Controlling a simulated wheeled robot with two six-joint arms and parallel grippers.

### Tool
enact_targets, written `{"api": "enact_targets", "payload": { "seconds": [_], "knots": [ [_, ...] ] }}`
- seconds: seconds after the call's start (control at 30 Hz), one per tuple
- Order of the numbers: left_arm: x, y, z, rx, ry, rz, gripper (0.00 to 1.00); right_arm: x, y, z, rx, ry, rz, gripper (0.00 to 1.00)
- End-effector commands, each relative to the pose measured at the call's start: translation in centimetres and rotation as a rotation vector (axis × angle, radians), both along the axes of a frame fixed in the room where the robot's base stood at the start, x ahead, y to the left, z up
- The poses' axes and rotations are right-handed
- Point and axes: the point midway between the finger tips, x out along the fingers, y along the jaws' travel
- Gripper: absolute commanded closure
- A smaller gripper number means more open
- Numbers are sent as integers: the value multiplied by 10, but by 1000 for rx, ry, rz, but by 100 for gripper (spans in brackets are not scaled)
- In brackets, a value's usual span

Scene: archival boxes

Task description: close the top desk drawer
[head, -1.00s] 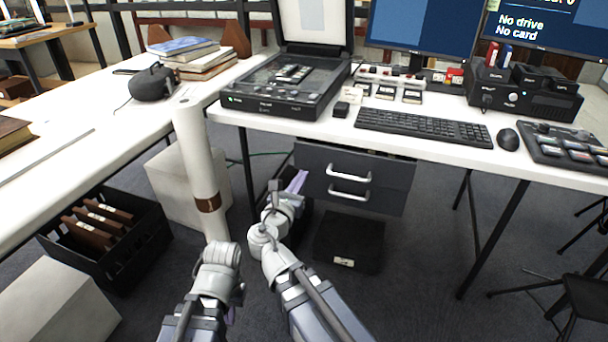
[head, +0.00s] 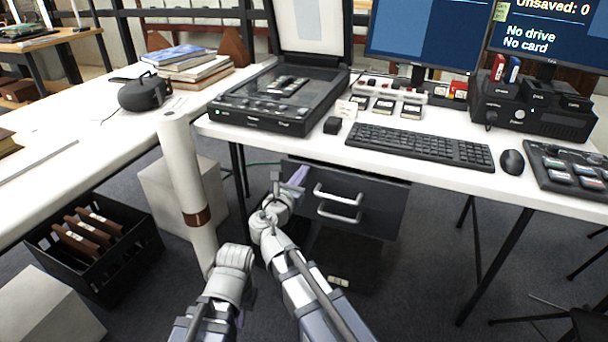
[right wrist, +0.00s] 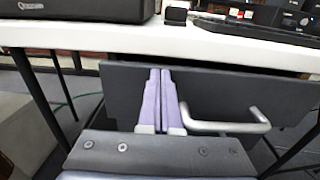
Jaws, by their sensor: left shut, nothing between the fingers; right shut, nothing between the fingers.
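The top desk drawer has a dark grey front (head: 376,199) under the white desk. It stands out from the desk, with a dark gap above its upper edge. Two pale bar handles show in the head view, the upper one (head: 338,193) near the top; one handle (right wrist: 230,126) shows in the right wrist view. My right gripper (head: 298,176) is shut and empty, its purple fingers (right wrist: 160,96) together at the left part of the drawer front, left of the handle. Contact is unclear. My left gripper (head: 235,257) is low, left of the right one; its fingertips are hidden.
The white desk (head: 250,133) overhangs the drawer, with a scanner (head: 262,115) and keyboard (head: 420,146) on top. A white post (head: 183,170) stands left of my arms. A black crate (head: 120,262) and pale boxes are at the left.

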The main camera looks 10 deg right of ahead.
Motion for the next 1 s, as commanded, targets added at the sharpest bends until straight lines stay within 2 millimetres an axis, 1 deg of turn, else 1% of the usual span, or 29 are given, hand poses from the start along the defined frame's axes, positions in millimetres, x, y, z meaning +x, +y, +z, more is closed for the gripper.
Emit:
{"api": "enact_targets", "payload": {
  "seconds": [0.17,0.4,0.43,0.83,1.0],
  "knots": [
    [0,0,0,0,0,0,100,5,-3,0,0,0,-1,100],
    [0,0,0,0,0,0,100,38,-24,0,0,0,-3,100],
    [0,0,0,0,0,0,100,40,-26,0,0,0,-2,100],
    [0,0,0,0,0,0,100,43,-29,1,-5,-2,-3,100],
    [0,0,1,0,0,0,100,37,-29,2,-6,-1,-3,100]
  ]
}}
